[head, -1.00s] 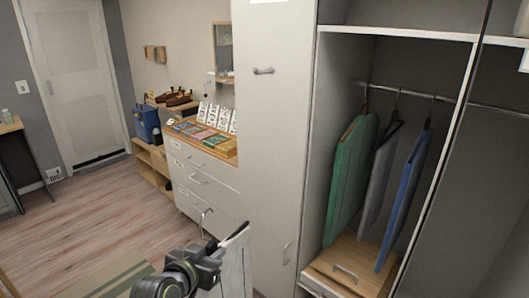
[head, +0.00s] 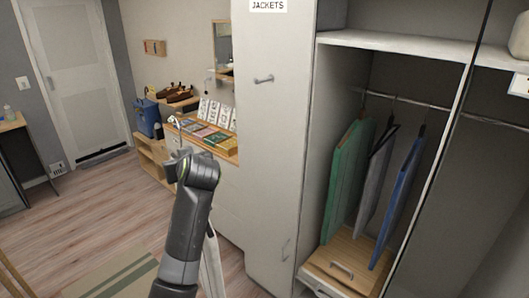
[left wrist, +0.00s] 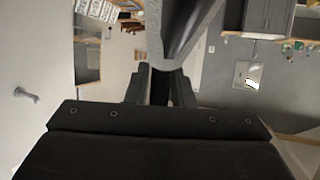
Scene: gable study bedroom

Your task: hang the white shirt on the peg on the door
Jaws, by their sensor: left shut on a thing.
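My left arm reaches up from the bottom centre of the head view. Its gripper is mostly hidden behind my own wrist there. In the left wrist view the left gripper (left wrist: 160,88) is shut on the hanger (left wrist: 180,25), a dark and grey shape rising between the fingers. In the head view a thin hook shows just left of my wrist. The white shirt (head: 213,265) hangs as a narrow pale strip beside my forearm, mostly hidden by it. A white panelled door (head: 85,70) stands at the far left; I cannot make out a peg on it. My right gripper is not in view.
An open wardrobe (head: 330,42) with a green, a grey and a blue garment (head: 400,205) stands at right. A closed cabinet door (head: 268,150) is beside it. A dresser (head: 228,200) runs behind my arm. The wooden floor (head: 75,200) at left is mostly clear.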

